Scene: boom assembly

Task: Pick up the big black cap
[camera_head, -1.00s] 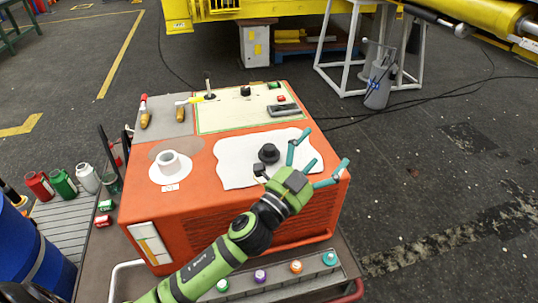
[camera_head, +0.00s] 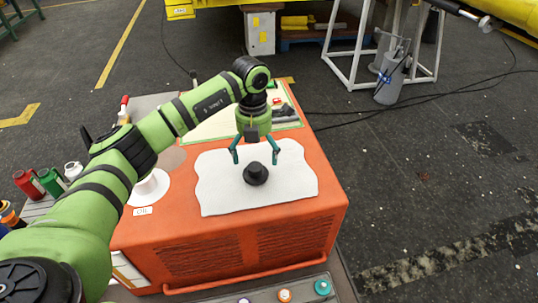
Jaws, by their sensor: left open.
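The big black cap (camera_head: 255,174) stands on a white cloth (camera_head: 292,184) on top of the orange box. It looks like a low round knob with a wider brim. My left gripper (camera_head: 255,160) points down just above and behind the cap. Its teal fingers are spread apart with nothing between them, one to each side of the cap's far edge. I cannot tell whether they touch the cloth. My right gripper is not in view.
The orange box (camera_head: 322,160) has a white flanged part (camera_head: 150,188) at its left, partly hidden by my arm. Several coloured caps, including a teal one (camera_head: 322,287), line the front ledge. Red and green bottles (camera_head: 28,183) stand at the left.

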